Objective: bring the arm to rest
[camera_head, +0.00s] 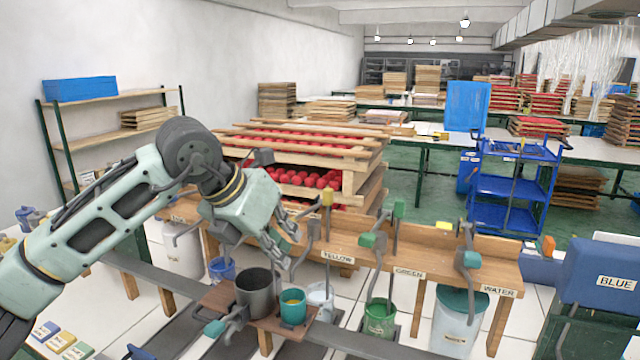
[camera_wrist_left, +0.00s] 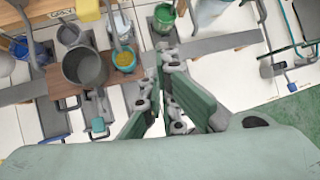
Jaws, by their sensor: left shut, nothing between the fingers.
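My left arm (camera_head: 120,205) comes in from the left in the head view. Its gripper (camera_head: 280,245) is shut and empty, pointing down above a small wooden board (camera_head: 222,297). In the left wrist view the gripper's fingers (camera_wrist_left: 165,105) show over the floor. A dark grey pot (camera_head: 256,294) and a teal cup with yellow inside (camera_head: 292,307) stand on the board, below the gripper and apart from it. They also show left of the fingers in the wrist view, the pot (camera_wrist_left: 85,68) and the cup (camera_wrist_left: 125,60). My right gripper is not in view.
A wooden dispensing bench (camera_head: 410,240) with labelled taps stands behind the board. A green bucket (camera_head: 380,318) and a water bucket (camera_head: 457,320) stand below it. A pallet stack with red items (camera_head: 300,160) is behind. A blue cart (camera_head: 512,190) is at right.

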